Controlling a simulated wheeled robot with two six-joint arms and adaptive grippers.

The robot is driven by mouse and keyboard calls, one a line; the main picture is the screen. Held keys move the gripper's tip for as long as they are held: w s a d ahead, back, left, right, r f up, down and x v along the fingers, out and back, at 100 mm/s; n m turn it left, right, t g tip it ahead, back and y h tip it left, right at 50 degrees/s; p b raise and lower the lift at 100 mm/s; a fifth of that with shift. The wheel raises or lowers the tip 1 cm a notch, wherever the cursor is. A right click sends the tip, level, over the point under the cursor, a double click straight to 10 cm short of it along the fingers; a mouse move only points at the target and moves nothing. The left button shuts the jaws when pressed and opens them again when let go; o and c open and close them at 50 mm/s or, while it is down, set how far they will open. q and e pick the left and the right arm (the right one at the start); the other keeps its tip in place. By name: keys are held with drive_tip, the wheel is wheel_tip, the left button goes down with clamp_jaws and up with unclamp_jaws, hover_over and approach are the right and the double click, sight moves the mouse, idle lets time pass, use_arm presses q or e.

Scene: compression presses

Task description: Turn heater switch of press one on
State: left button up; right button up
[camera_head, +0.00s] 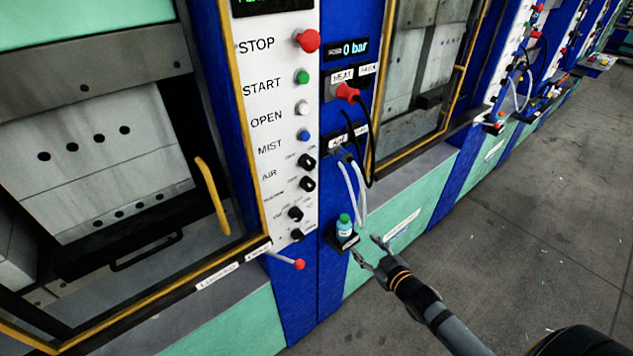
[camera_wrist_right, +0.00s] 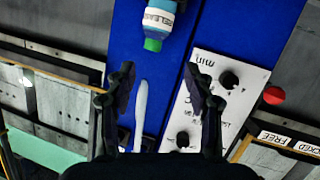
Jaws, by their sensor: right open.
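The near press's white control panel (camera_head: 275,120) carries several black rotary switches (camera_head: 306,161) below its buttons. The lowest black switch (camera_head: 297,234) sits near the panel's bottom. The small switch labels are too blurred to tell which is the heater switch. My right gripper (camera_head: 366,246) is open and empty, to the right of the lowest switches and just beside the bottle on its small shelf. My left gripper is out of view.
A bottle with a green cap (camera_head: 345,227) stands on a small black shelf beside pale hoses (camera_head: 358,190). A red-knobbed lever (camera_head: 299,264) juts out below the panel. A red plug (camera_head: 347,92) sits under a HEAT label. Grey floor (camera_head: 540,210) at right is clear.

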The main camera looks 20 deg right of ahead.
sight(311, 188)
drive_tip(key=a+r+n+t+y, duration=0.1)
drive_tip(key=a+r+y, duration=0.1)
drive_tip(key=a+r, duration=0.5)
drive_tip(key=a+r+n+t+y, duration=0.2)
drive_tip(key=r, duration=0.9)
drive_tip(key=b+x, duration=0.7)
drive_tip(key=x, duration=0.1)
drive_tip(key=shift+w+a, duration=0.25)
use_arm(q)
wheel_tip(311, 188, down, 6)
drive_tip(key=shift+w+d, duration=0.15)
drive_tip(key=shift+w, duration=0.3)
use_arm(e)
drive_tip(key=shift+w+a+f, duration=0.15)
drive_tip(key=shift+w+a, duration=0.1)
drive_tip(key=shift+w, duration=0.3)
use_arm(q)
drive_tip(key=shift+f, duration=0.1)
use_arm(e)
clamp_jaws()
